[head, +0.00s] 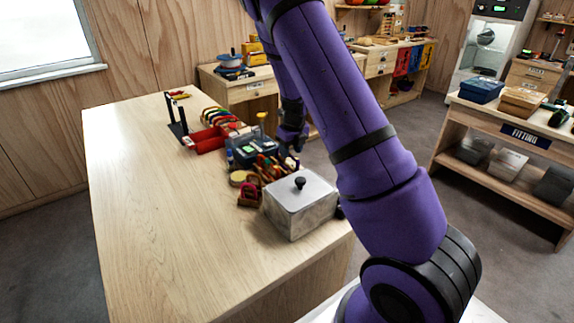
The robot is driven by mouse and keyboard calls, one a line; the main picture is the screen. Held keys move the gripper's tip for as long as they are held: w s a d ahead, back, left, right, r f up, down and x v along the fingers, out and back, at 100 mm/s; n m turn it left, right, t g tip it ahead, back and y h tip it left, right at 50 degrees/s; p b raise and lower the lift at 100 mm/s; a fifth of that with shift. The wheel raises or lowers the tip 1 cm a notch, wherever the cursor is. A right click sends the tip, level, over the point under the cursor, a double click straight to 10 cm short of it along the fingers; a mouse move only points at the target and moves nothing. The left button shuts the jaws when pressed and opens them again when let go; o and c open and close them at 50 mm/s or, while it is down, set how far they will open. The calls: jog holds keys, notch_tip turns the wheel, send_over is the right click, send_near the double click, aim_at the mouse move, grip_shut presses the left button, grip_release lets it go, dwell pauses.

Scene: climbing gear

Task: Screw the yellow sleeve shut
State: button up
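I cannot make out the yellow sleeve for certain. A small yellow piece (262,115) stands up among the crowded gear on the right side of the wooden table, but it is too small to identify. My gripper (291,149) is dark and hangs over the right edge of this gear, partly behind my purple arm. Its fingertips are small and dark, so I cannot tell whether they are open or hold anything.
The long table (150,190) is clear on its left and front. A lidded metal box (300,205) stands at its right edge. A red tray (206,140), a black stand (178,127) and a row of coloured loops (222,118) are farther back. Shelves (505,130) stand right.

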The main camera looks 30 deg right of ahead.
jog(key=shift+r, duration=0.6)
jog(key=shift+a, duration=0.7)
jog(key=shift+f, duration=0.1)
jog(key=shift+f, duration=1.35)
jog(key=shift+d, duration=0.7)
jog(key=shift+r, duration=0.2)
